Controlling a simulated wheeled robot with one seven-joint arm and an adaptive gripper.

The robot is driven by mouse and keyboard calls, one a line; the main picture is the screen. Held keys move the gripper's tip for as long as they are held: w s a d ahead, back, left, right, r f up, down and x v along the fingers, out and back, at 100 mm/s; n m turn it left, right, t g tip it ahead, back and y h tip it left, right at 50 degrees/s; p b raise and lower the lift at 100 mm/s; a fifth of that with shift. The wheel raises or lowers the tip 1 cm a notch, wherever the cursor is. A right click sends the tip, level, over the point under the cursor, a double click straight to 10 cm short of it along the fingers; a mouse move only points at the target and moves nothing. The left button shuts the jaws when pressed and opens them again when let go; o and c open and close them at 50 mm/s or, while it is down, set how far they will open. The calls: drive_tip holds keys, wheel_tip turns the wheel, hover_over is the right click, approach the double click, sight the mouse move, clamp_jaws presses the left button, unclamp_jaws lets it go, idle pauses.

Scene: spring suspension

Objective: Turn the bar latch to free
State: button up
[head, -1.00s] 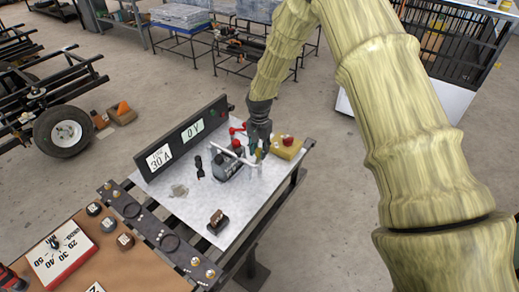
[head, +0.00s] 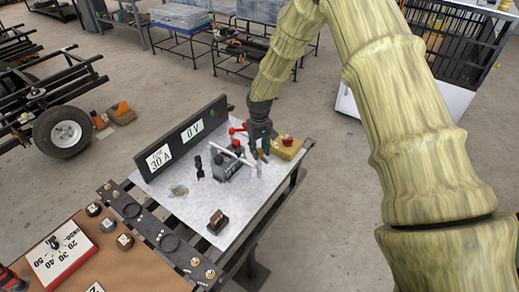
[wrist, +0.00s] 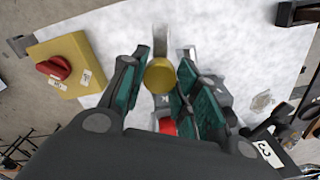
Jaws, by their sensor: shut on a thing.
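A grey device (head: 232,168) with red parts stands on the pale tabletop, and a light bar (head: 241,157) crosses its top. My gripper (head: 262,152) is low over the table, just right of the device. In the wrist view my gripper (wrist: 156,88) has its teal-padded fingers on either side of a round yellow knob (wrist: 160,75), and it is shut on that knob. A grey bar (wrist: 160,42) runs up the picture from behind the knob. A red part (wrist: 167,126) shows below the knob. The fingers hide part of the device.
A yellow box with a red knob (head: 287,145) stands close right of my gripper. A dark panel with white displays (head: 185,138) rises along the back left. A small brown block (head: 217,222) sits at the front. The table between has some free room.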

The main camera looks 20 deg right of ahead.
sight(260, 150)
drive_tip(key=shift+n, duration=1.2)
drive_tip(key=shift+d+n, duration=0.1)
drive_tip(key=shift+n, duration=0.2)
drive_tip(key=o, duration=1)
wheel_tip(260, 150, up, 12)
